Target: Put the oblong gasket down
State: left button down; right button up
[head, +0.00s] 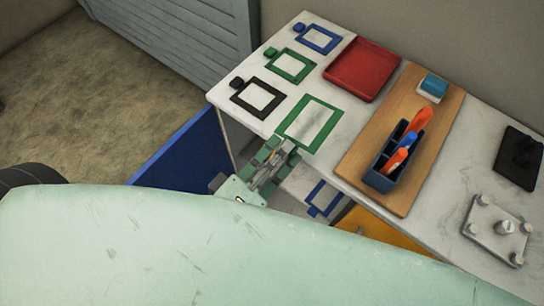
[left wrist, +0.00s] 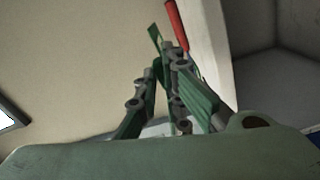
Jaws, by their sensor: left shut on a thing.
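The oblong gasket is a green rectangular frame (head: 327,134) at the front left edge of the white table in the head view. My left gripper (head: 284,148) is shut on its near end, and the gasket extends away from the fingers over the table. I cannot tell whether it touches the tabletop. In the left wrist view the gasket shows nearly edge-on as a green strip (left wrist: 155,42) beyond the fingers of my left gripper (left wrist: 168,55). My right gripper is not in view.
On the white table (head: 345,130) lie blue (head: 337,43), green (head: 311,71) and black (head: 279,104) frames, a red tray (head: 388,54), and a wooden board (head: 366,135) bearing a dark tool holder (head: 385,181). A metal plate with knobs (head: 487,222) stands right. A blue panel (head: 185,155) is left.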

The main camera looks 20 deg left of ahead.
pick_arm(q)
jog(key=f, duration=0.1)
jog(key=a+f+b, duration=0.1)
jog(key=f, duration=0.1)
jog(key=a+f, duration=0.1)
jog(key=f, duration=0.1)
jog(key=shift+w+a+f+b, duration=0.15)
jog(key=shift+w+f+b, duration=0.1)
jog(key=shift+w+b, duration=0.05)
jog(key=c, duration=1.9)
grip_release()
jog(key=shift+o, duration=0.2)
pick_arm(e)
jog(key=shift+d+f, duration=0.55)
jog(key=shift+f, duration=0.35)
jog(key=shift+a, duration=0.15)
pick_arm(q)
jog(key=b+v, duration=0.2)
jog(key=v, duration=1)
jog(key=shift+b, duration=0.4)
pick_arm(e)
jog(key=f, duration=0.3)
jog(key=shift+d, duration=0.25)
